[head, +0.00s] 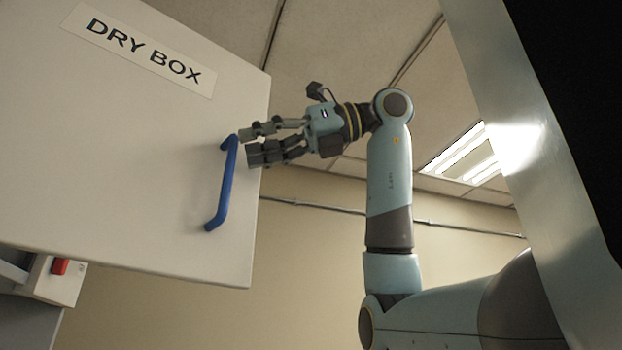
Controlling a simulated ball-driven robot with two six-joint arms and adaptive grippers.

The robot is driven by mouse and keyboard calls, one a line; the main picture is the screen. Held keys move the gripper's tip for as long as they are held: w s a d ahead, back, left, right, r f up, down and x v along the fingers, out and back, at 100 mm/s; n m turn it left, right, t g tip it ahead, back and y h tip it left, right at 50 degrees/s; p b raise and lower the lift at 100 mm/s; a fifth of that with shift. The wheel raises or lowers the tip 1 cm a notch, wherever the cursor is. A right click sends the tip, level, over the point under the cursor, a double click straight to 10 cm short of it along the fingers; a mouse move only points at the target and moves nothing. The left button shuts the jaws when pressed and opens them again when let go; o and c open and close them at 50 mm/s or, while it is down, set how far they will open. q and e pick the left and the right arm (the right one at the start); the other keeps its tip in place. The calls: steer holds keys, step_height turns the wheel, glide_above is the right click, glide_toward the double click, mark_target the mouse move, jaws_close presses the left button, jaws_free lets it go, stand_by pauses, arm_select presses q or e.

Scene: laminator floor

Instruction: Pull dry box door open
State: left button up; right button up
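The white dry box door (110,170) fills the upper left of the head view, with a "DRY BOX" label (140,48) near its top. A blue bar handle (223,185) stands upright near its right edge. My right gripper (248,143) is just right of the handle's upper end, with its fingers pointing left toward it. A gap shows between the fingers, and nothing is seen held between them. Whether the fingertips touch the handle or door is hard to tell. The frame does not show clearly whether the door is ajar. My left gripper is not in view.
A grey unit with a red button (60,266) sits below the door at lower left. A grey slanted panel (530,160) with a dark area beyond it rises at the right. A lit ceiling lamp (465,155) is behind. Space below the gripper looks clear.

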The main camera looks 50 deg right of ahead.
steer(key=s+d+b, duration=0.1)
steer(key=s+d, duration=0.2)
steer(key=s, duration=0.5)
steer(key=shift+s+d+f+b, duration=0.15)
steer(key=shift+s+d+b, duration=0.05)
steer(key=shift+d+b, duration=0.15)
steer(key=shift+a, duration=0.1)
stand_by(0.3)
